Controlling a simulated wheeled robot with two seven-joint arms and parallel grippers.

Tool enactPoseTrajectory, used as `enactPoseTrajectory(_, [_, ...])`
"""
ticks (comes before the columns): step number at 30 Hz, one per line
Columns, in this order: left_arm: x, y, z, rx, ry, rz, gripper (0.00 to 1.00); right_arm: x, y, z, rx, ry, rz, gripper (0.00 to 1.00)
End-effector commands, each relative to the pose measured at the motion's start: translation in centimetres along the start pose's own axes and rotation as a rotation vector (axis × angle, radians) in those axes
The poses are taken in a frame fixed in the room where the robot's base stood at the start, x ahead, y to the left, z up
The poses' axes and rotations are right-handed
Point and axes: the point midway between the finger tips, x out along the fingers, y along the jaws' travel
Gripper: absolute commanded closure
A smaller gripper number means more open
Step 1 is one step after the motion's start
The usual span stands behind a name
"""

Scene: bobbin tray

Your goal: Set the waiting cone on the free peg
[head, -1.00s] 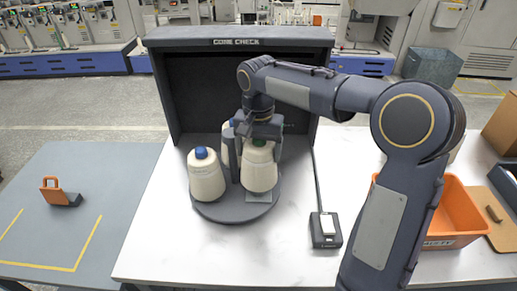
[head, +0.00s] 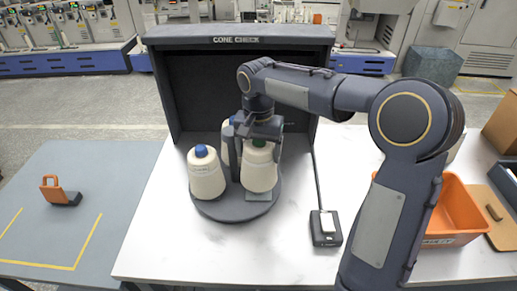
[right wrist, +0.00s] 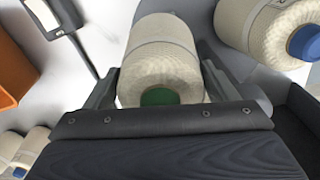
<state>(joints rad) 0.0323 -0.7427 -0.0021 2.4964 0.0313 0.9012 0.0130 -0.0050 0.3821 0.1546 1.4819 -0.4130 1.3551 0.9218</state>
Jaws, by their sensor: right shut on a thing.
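The cream cone with a green tip (head: 258,170) stands upright at the front right of the round dark turntable (head: 225,209), over a grey square pad. My right gripper (head: 260,130) is shut on this cone from above; the right wrist view shows its fingers (right wrist: 158,92) on both sides of the cone (right wrist: 160,55). A cone with a blue tip (head: 206,177) stands at the turntable's front left. Another cone (head: 227,134) is at the back, mostly hidden behind the central post. No bare peg shows; any peg under the held cone is hidden. My left gripper is out of view.
The dark CONE CHECK hood (head: 235,42) stands behind the turntable. A small dark device with a white top (head: 326,226) and cable lies to the right. An orange bin (head: 457,208) is farther right, partly behind my right arm. The white table's front left is clear.

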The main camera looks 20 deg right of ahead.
Motion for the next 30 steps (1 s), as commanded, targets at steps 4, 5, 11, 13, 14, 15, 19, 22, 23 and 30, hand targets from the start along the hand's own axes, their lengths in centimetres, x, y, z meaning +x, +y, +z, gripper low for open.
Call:
enactPoseTrajectory(4, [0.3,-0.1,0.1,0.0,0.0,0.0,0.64,0.5,0.0,0.0,-0.001,0.001,-0.001,0.71])
enactPoseTrajectory(5, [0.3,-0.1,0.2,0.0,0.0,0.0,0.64,0.6,0.0,0.0,-0.001,0.001,-0.001,0.71])
enactPoseTrajectory(11, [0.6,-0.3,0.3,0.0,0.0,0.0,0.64,1.2,0.0,0.0,0.0,0.0,0.0,0.71])
enactPoseTrajectory(13, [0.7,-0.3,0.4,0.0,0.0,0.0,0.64,1.4,0.0,0.0,0.0,0.0,0.0,0.71])
enactPoseTrajectory(14, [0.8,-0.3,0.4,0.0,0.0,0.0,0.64,1.5,0.0,0.0,0.0,0.0,0.0,0.71])
enactPoseTrajectory(15, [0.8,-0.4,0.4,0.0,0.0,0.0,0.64,1.6,0.0,0.0,0.0,0.0,0.0,0.71])
enactPoseTrajectory(19, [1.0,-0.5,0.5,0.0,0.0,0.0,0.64,2.0,0.0,0.0,0.0,0.0,0.0,0.71])
enactPoseTrajectory(22, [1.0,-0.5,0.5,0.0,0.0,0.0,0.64,2.1,0.0,0.0,0.0,0.0,0.0,0.71])
enactPoseTrajectory(23, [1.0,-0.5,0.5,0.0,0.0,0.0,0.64,2.1,0.0,0.0,0.0,0.0,-0.001,0.71])
enactPoseTrajectory(30, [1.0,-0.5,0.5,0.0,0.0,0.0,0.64,2.0,0.0,0.0,0.0,0.001,-0.001,0.71])
